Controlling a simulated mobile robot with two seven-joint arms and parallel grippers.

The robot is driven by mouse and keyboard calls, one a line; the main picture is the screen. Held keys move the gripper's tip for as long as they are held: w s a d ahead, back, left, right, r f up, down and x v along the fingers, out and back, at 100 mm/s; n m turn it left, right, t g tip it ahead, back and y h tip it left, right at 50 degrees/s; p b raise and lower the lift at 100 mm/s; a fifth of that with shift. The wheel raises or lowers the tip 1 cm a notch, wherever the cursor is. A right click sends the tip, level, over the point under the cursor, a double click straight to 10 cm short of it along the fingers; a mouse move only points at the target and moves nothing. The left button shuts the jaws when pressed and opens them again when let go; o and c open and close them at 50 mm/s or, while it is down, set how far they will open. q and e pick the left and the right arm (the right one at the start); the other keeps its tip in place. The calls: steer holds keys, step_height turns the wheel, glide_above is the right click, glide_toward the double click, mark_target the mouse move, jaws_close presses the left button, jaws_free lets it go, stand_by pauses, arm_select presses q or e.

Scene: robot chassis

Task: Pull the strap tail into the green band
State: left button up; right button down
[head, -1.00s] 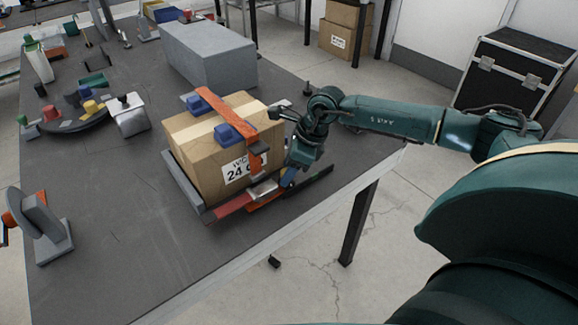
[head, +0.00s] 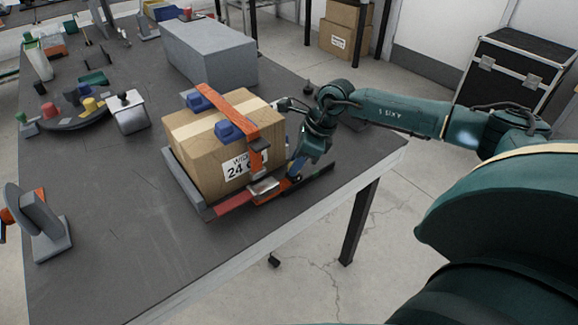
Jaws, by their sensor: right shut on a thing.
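A cardboard box (head: 205,160) sits on a low grey tray (head: 186,190) on the table. An orange strap (head: 228,105) runs over the box top, across blue corner pieces (head: 229,132), and down its front right side. A silver buckle (head: 264,186) lies at the strap's lower end. A flat strip with a red part (head: 233,203) runs along the tray's front edge; I cannot make out a green band on it. My right gripper (head: 295,172) is just right of the buckle, pointing down, shut on the strap tail, which its fingers mostly hide. My left gripper is out of view.
A long grey block (head: 208,55) stands behind the box. A silver block (head: 129,115) and a curved dark holder with coloured pegs (head: 75,113) are at left. A grey stand (head: 40,226) is at the near left. The front middle of the table is clear.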

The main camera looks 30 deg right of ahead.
steer(key=d, duration=0.4)
steer(key=shift+w+d+b, duration=0.25)
steer(key=shift+d+b, duration=0.15)
steer(key=shift+d+r, duration=0.1)
steer(key=shift+d, duration=0.3)
steer(key=c, duration=1.1)
jaws_free()
steer(key=shift+c, duration=0.2)
steer(key=shift+a, duration=0.1)
